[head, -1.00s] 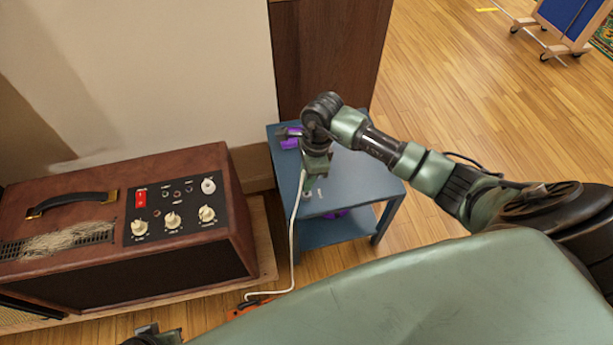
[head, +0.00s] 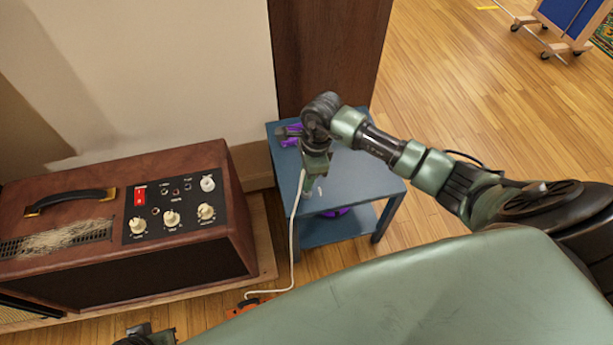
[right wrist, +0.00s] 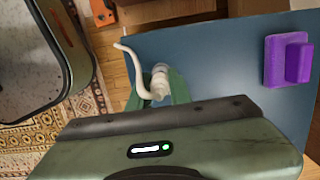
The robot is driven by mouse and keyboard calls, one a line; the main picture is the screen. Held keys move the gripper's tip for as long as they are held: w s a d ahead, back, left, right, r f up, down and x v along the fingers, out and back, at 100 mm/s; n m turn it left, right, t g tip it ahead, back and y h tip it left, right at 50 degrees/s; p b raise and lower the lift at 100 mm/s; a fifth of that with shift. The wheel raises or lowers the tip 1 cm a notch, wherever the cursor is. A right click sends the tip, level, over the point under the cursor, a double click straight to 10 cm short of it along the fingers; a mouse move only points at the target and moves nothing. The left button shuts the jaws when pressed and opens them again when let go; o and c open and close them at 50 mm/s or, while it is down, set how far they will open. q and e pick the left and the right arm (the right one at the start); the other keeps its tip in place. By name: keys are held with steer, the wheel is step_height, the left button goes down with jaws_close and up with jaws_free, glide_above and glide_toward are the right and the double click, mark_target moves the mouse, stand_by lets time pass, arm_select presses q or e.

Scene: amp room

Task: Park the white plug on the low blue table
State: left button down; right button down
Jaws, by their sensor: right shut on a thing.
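The low blue table (head: 368,178) stands right of the amp, against a dark wood panel. My right gripper (head: 313,191) is over its left front part, pointing down. In the right wrist view the white plug (right wrist: 158,82) is at the green fingers, which are shut on it, with the blue tabletop (right wrist: 215,65) behind. I cannot tell whether the plug touches the tabletop. Its white cord (head: 293,235) hangs from the gripper over the table's left edge to the floor. Part of my left arm shows at the bottom edge; its fingers are hidden.
A purple block (right wrist: 287,60) lies on the tabletop near the back. Another purple thing (head: 336,212) is on the lower shelf. The brown amp (head: 120,255) stands left of the table. An orange object (head: 243,307) lies on the floor by the cord. The tabletop's right side is clear.

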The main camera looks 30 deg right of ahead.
arm_select(q)
steer(key=shift+s+r, duration=0.1)
steer(key=shift+r, duration=0.3)
stand_by(0.3)
steer(key=shift+s+f, duration=0.15)
steer(key=shift+f, duration=0.1)
arm_select(e)
steer(key=shift+f, duration=0.15)
arm_select(q)
steer(key=shift+r+b, duration=0.25)
steer(key=shift+b, duration=0.1)
arm_select(e)
steer(key=shift+f, duration=0.2)
arm_select(q)
steer(key=shift+r, duration=0.25)
arm_select(e)
steer(key=shift+f, duration=0.2)
arm_select(q)
steer(key=shift+r, duration=0.2)
arm_select(e)
steer(key=shift+f, duration=0.1)
arm_select(q)
steer(key=shift+s+a+b, duration=0.1)
steer(key=shift+s+b, duration=0.15)
steer(key=shift+b, duration=0.15)
arm_select(e)
steer(key=shift+f, duration=0.2)
